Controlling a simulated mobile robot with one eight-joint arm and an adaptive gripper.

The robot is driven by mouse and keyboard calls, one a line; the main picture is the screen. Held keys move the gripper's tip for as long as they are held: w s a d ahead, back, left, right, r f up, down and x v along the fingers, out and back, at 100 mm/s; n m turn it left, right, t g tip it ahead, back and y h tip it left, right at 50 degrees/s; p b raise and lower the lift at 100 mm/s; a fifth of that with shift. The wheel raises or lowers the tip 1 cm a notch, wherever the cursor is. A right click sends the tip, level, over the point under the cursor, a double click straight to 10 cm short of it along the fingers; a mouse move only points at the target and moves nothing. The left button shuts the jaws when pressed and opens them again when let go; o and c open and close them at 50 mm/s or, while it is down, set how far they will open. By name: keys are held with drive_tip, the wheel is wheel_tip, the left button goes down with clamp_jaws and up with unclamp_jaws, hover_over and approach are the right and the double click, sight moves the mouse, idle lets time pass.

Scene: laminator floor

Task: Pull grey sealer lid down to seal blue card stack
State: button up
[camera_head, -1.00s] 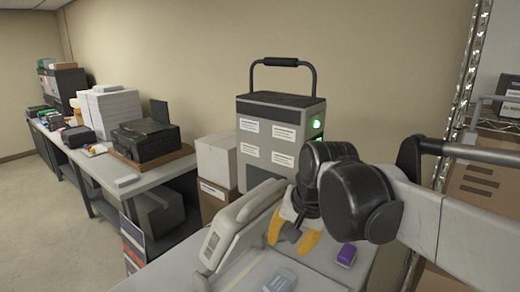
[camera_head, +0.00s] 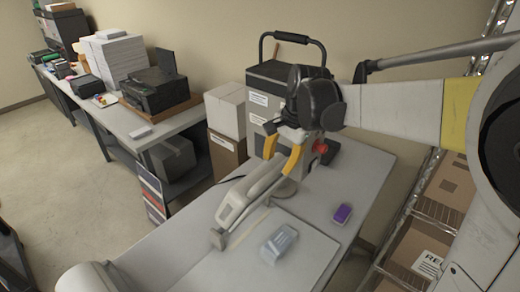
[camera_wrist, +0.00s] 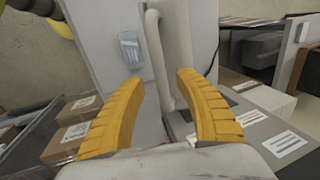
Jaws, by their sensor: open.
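The long pale-grey sealer lid (camera_head: 250,192) runs along the left side of the white work table, with its near end close to the table's left part. I cannot tell exactly how high it is raised. The blue card stack (camera_head: 279,245) lies on a pale board right of the lid, apart from it. My gripper (camera_head: 280,160) is open and empty above the lid's far end. In the wrist view, the lid (camera_wrist: 170,55) lies ahead of my open gripper (camera_wrist: 159,80), and the card stack (camera_wrist: 130,50) shows to its left.
A purple block (camera_head: 342,214) lies right of the cards. A printer (camera_head: 154,90) sits on the long side table. Shelving with cartons is at right.

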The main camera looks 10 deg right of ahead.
sight(276, 171)
drive_tip(key=shift+x, duration=2.05)
drive_tip(key=shift+s, duration=0.1)
clamp_jaws()
